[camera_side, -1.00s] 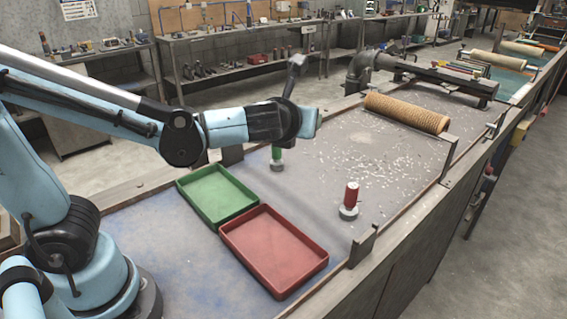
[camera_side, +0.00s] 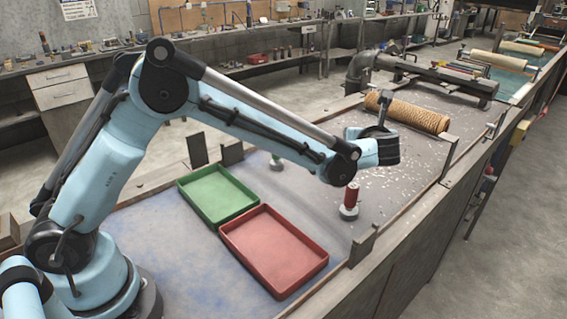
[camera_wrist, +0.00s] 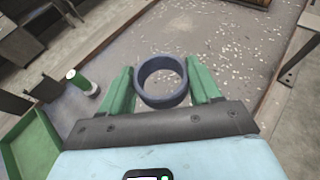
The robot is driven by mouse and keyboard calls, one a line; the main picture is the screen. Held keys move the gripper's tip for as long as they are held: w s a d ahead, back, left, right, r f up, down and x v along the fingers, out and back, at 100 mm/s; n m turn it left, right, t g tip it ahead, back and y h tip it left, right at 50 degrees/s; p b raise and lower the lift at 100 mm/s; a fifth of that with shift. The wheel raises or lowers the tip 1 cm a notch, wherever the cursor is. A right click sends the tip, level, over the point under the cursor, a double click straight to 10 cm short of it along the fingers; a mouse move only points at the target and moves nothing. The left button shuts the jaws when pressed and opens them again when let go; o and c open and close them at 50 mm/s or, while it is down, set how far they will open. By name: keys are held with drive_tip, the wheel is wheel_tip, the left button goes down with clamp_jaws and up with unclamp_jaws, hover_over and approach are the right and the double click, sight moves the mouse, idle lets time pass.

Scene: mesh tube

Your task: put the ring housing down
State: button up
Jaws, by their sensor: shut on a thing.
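The ring housing is a dark blue-grey ring (camera_wrist: 161,101) in the wrist view. My gripper (camera_wrist: 161,76) is shut on it, with a green finger on each side of the ring. Its open middle faces the camera and speckled bench surface shows through. In the side view my gripper's wrist (camera_side: 378,148) hangs over the bench, behind and above the red post. The fingers and the ring are hidden there.
A red post (camera_side: 351,197) stands on a round base just below my wrist. A green post (camera_side: 277,163) stands farther left. A green tray (camera_side: 256,203) and a red tray (camera_side: 320,263) lie in front. A tan mesh tube (camera_side: 412,111) lies behind. Speckled bench right of the post is clear.

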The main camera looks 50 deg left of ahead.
drive_tip(key=w+a+f, duration=0.2)
drive_tip(key=a, duration=0.1)
drive_tip(key=w+a+f, duration=0.2)
drive_tip(key=a+f, duration=0.1)
drive_tip(key=w+a+f, duration=0.2)
drive_tip(key=a+f, duration=0.1)
drive_tip(key=a, duration=0.1)
drive_tip(key=shift+w+f, duration=0.1)
drive_tip(key=shift+f, duration=0.05)
drive_tip(key=shift+a+f, duration=0.1)
drive_tip(key=shift+f, duration=2)
drive_tip(key=shift+c, duration=0.9)
drive_tip(key=shift+f, duration=0.65)
drive_tip(key=o, duration=1.6)
